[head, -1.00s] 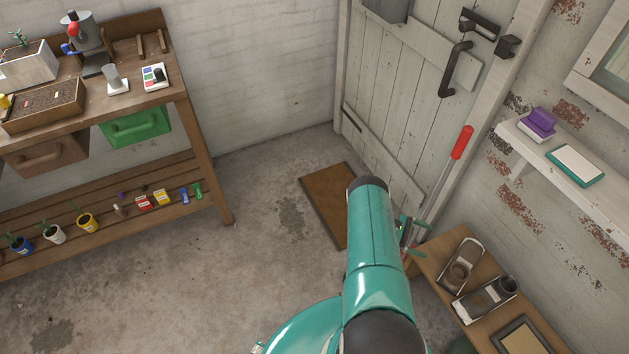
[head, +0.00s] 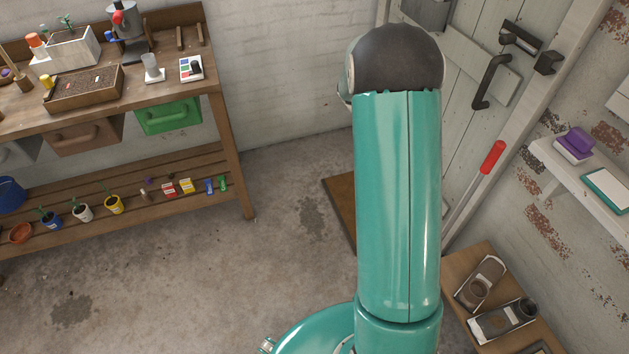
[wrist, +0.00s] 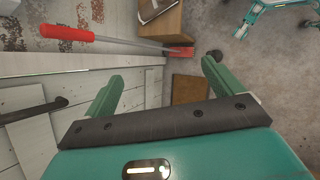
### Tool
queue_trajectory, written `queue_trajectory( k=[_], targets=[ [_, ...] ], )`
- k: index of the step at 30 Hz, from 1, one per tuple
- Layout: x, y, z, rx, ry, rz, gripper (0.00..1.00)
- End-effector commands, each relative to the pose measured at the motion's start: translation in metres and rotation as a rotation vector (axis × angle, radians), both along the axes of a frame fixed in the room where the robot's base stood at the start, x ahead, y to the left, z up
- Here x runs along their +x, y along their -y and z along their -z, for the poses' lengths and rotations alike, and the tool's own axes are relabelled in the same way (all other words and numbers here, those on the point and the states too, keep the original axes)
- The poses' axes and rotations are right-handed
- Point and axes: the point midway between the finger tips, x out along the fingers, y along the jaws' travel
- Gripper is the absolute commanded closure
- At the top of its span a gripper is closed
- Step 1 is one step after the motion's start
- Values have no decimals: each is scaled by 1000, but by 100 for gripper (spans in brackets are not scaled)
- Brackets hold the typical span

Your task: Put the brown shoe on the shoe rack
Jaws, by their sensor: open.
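I cannot make out a clear brown shoe or a shoe rack in these views. A small wooden table (head: 462,262) at the lower right of the head view carries a brown and pale object (head: 481,283) and a grey and dark one (head: 502,320); I cannot tell whether either is a shoe. My gripper (wrist: 162,76) shows in the wrist view with its green fingers wide apart and nothing between them. In the head view my arm hides it.
A brown mat (head: 341,205) lies by the door (head: 455,115), partly behind my arm. A red-handled tool (head: 478,190) leans nearby. A workbench (head: 225,135) with pots and drawers stands left, a wall shelf (head: 560,172) right. The concrete floor between (head: 190,275) is clear.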

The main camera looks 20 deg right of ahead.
Motion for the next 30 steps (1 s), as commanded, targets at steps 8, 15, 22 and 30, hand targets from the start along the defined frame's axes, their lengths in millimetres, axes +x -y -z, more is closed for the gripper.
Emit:
queue_trajectory(
  k=[8,15,22,30],
  targets=[
    [-13,-88,-90,82,269,-6,8],
    [-45,-161,-146,173,486,-18,8],
    [-88,-225,-181,275,684,-34,8],
    [-144,-285,-199,406,891,-50,8]
  ],
)
